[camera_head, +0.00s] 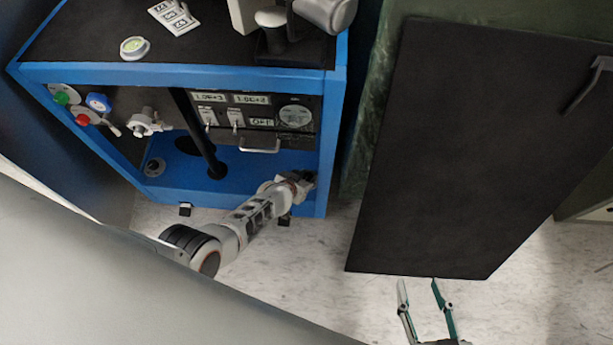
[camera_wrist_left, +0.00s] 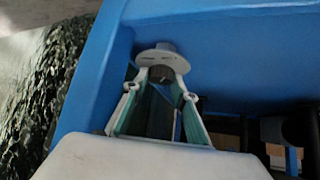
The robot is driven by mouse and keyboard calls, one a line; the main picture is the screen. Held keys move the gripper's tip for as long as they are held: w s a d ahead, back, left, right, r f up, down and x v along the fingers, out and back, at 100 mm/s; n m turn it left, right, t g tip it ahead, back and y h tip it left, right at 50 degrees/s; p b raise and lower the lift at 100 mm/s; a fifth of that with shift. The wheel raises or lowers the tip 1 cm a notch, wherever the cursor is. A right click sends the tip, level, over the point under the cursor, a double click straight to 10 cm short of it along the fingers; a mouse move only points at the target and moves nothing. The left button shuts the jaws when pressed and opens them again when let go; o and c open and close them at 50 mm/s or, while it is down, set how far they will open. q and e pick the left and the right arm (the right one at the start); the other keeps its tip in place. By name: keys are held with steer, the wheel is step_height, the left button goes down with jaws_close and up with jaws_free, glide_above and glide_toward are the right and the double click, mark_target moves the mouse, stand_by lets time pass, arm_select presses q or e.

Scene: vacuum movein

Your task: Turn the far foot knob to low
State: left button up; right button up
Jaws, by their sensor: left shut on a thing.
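The blue-framed vacuum cart (camera_head: 240,77) stands at the upper left in the head view. My left gripper (camera_head: 302,184) reaches to the lower right corner of its blue base. In the left wrist view, my left gripper (camera_wrist_left: 162,84) is shut on the far foot knob (camera_wrist_left: 160,57), a pale grey round knob against the blue frame, with one finger on each side. Its setting cannot be read. In the head view my gripper hides that knob. The near knob (camera_head: 155,167) shows at the left of the base. My right gripper (camera_head: 424,292) is open and empty.
A large dark panel (camera_head: 480,150) with a handle stands right of the cart. The cart's front carries switches, gauges, valves and a small drawer handle (camera_head: 260,147). Pale floor (camera_head: 330,260) is clear between my grippers. A grey surface (camera_head: 120,290) fills the lower left.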

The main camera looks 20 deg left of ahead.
arm_select(q)
steer(key=shift+s+a+f, duration=0.1)
steer(key=shift+a, duration=0.2)
steer(key=o, duration=0.8)
steer(key=shift+s+d, duration=0.1)
steer(key=shift+d, duration=0.15)
